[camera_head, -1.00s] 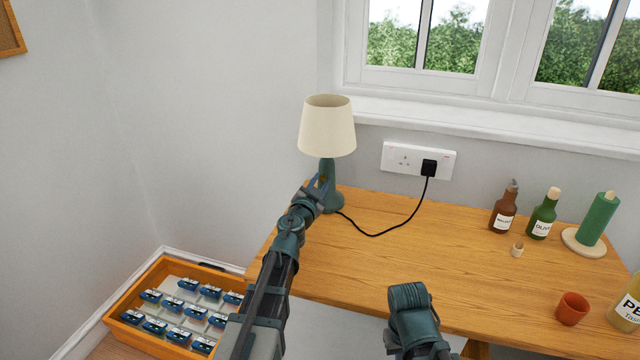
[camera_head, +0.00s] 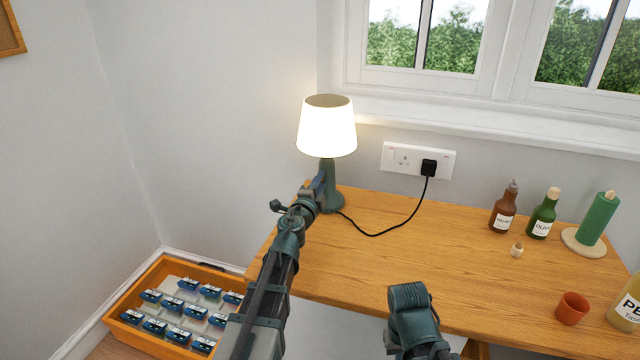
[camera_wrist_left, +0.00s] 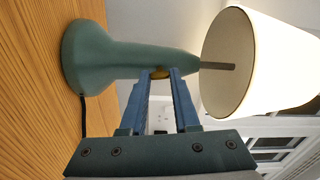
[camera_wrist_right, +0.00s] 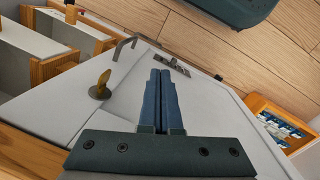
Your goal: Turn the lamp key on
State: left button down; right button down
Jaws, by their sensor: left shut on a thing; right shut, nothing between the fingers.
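The lamp (camera_head: 327,130) stands at the back left of the table, with a green base and a shade that glows bright. In the left wrist view its green body (camera_wrist_left: 110,57) and lit shade (camera_wrist_left: 275,65) show sideways. The small brass key (camera_wrist_left: 160,73) on the lamp's neck sits between the fingertips of my left gripper (camera_wrist_left: 163,80), which is shut on it. In the head view my left gripper (camera_head: 319,184) is at the lamp's stem. My right gripper (camera_wrist_right: 160,75) is shut and empty, below the table's front edge.
A black cord runs from the lamp to a plug in the wall socket (camera_head: 419,160). Bottles (camera_head: 503,207), a green roll (camera_head: 597,219) and a terracotta cup (camera_head: 572,308) stand on the right. The table's middle is clear. An orange crate (camera_head: 128,349) lies on the floor at left.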

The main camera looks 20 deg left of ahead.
pick_arm(q)
jog(key=shift+m, duration=0.9)
jog(key=c, duration=0.6)
grip_release()
jog(key=shift+c, duration=0.2)
